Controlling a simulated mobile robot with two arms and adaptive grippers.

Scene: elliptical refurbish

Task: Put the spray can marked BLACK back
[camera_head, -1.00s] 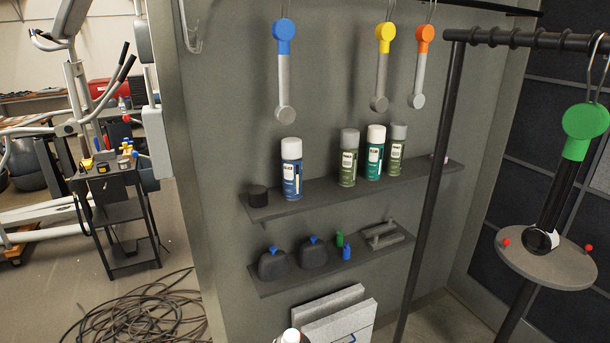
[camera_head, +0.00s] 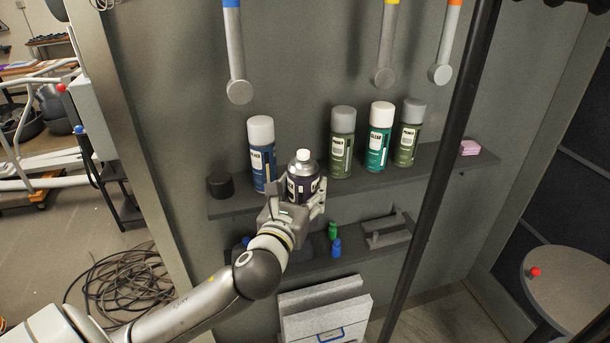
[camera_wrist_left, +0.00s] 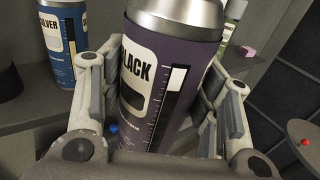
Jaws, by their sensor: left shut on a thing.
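My left gripper (camera_head: 293,205) is shut on the BLACK spray can (camera_head: 303,187), a dark purple can with a silver top and white nozzle. Whether the held can touches the shelf cannot be told. My right gripper is not in view.
A teal can (camera_head: 379,145) and another green can (camera_head: 408,140) stand further right on the shelf. A black lid (camera_head: 220,184) sits at its left end, a pink block (camera_head: 470,147) at its right. A dark vertical pole (camera_head: 440,170) stands in front on the right.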

